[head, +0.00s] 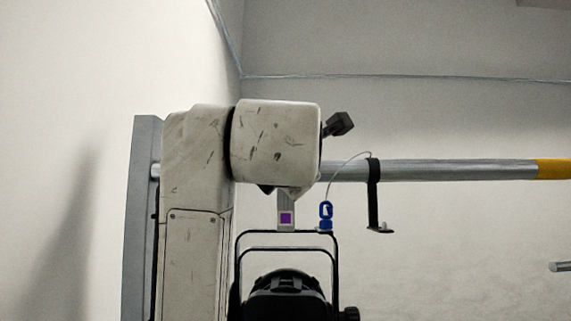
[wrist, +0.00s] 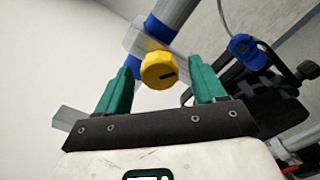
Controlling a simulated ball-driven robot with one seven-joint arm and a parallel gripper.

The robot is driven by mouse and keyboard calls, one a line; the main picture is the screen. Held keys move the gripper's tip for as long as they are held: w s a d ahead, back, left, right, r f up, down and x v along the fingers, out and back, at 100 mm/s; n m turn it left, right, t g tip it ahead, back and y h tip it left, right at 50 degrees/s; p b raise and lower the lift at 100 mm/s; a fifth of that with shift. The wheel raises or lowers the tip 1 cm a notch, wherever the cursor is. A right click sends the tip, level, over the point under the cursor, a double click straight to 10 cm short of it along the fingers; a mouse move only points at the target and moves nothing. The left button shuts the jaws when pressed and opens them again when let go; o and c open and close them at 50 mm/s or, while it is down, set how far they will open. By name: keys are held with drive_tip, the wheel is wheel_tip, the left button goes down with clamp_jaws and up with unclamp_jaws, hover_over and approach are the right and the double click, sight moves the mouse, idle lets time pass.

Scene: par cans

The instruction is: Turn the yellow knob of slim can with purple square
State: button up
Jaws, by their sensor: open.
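The yellow knob (wrist: 158,70), with a dark mark on its face, shows in the wrist view between the two green fingers of my gripper (wrist: 160,64). The fingers are open with a gap on each side of the knob. I cannot tell how deep it sits between them. The knob is on a clamp below a grey pipe. In the head view a purple square (head: 286,218) shows on a grey tag above a black can (head: 285,298), which hangs in a black yoke. My arm hides the clamp, the knob and my gripper there.
A horizontal grey pipe (head: 450,170) with a yellow band (head: 554,169) runs to the right. A blue carabiner (head: 326,214) on a thin cable hangs beside the tag; it also shows in the wrist view (wrist: 248,50). A black hook bracket (head: 374,195) hangs from the pipe.

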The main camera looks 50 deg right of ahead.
drive_tip(key=shift+x, duration=1.15)
drive_tip(key=shift+c, duration=0.3)
drive_tip(key=c, duration=1)
